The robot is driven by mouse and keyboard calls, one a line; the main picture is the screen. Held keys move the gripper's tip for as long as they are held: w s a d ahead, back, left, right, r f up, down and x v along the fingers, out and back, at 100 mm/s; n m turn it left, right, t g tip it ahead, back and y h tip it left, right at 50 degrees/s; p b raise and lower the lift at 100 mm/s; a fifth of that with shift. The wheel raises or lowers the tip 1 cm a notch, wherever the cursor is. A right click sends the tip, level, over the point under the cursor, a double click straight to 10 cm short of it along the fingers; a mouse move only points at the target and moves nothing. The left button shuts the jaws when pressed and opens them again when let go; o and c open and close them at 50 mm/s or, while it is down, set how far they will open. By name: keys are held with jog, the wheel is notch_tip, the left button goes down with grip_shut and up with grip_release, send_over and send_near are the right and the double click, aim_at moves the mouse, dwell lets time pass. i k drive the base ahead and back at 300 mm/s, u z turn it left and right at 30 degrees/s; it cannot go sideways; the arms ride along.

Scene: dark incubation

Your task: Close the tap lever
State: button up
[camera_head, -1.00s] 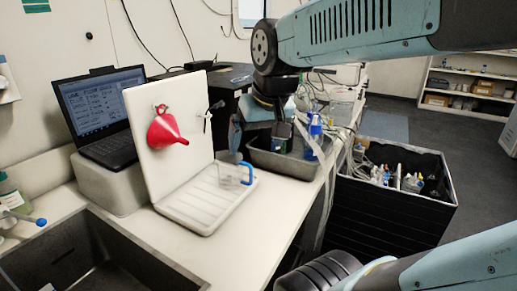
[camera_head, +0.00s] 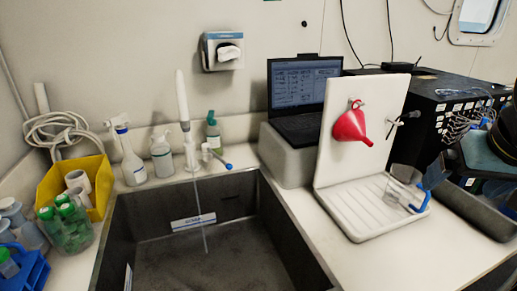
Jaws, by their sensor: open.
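The tap (camera_head: 184,112) is a tall white fixture behind the dark sink. Its lever (camera_head: 218,158) has a blue tip and sticks out to the right, slanting slightly down. A thin stream of water (camera_head: 202,225) falls from the tap into the sink. My gripper (camera_head: 455,182) is partly in view at the right edge, open, over the grey tray area. It is far to the right of the lever, with nothing seen between its fingers. The rest of the hand and arm is cut off by the frame.
A white drying rack (camera_head: 337,215) with a red funnel (camera_head: 351,124) and a blue-handled beaker (camera_head: 398,191) stands between my gripper and the sink (camera_head: 265,215). A laptop (camera_head: 300,95) is behind it. Bottles (camera_head: 131,160) and a yellow bin (camera_head: 98,172) stand left of the tap.

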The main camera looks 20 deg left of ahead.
aim_at(206, 147)
jog(key=z, duration=0.05)
jog(key=k, duration=1.15)
jog(key=u, duration=0.65)
jog(key=i, duration=1.05)
